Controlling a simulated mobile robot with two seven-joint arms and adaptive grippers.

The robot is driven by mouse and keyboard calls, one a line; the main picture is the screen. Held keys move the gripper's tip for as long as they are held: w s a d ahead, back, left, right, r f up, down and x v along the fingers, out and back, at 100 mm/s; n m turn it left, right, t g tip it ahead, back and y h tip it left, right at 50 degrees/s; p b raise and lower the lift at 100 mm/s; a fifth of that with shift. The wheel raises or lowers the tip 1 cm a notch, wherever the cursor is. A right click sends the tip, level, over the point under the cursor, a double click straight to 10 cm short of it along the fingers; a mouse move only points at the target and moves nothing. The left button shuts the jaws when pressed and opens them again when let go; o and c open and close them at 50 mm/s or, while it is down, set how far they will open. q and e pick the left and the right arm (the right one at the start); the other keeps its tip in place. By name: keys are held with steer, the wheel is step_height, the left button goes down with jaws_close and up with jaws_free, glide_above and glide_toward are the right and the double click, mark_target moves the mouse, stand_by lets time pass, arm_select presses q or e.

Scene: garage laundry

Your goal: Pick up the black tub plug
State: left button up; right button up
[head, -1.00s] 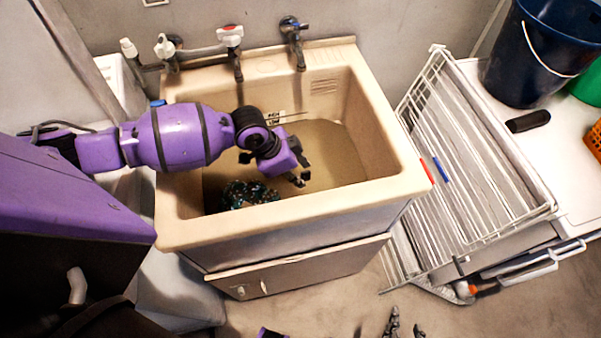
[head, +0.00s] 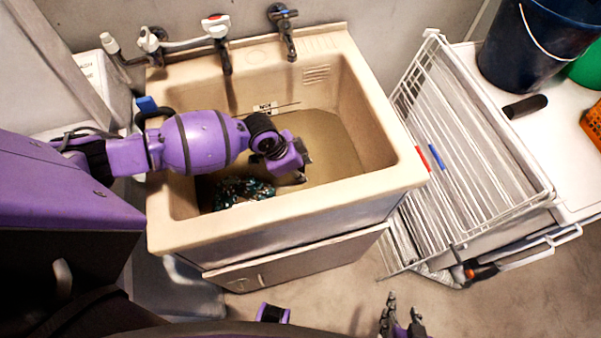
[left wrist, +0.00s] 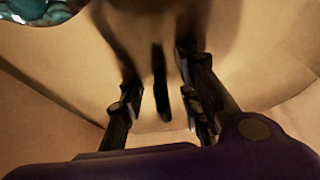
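My left gripper (head: 296,174) reaches down inside the beige tub (head: 290,205); its fingertips are mostly hidden in the head view. In the left wrist view my left gripper (left wrist: 158,98) has its two fingers spread apart above the tub floor. A narrow dark shape (left wrist: 160,84) shows between the fingers; it may be the black tub plug, but I cannot tell it from a shadow. No plug shows clearly in the head view. My right gripper (head: 402,318) is low at the bottom edge, over the floor, fingers apart and empty.
A dark teal patterned thing (head: 242,191) lies in the tub, left of my left gripper; it also shows in the left wrist view (left wrist: 38,8). Taps (head: 219,45) stand along the back rim. A white wire rack (head: 465,150) and a dark blue bucket (head: 540,50) are at the right.

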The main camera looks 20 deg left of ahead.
arm_select(q)
steer(key=shift+c, duration=0.4)
jaws_close()
steer(key=shift+r, duration=0.1)
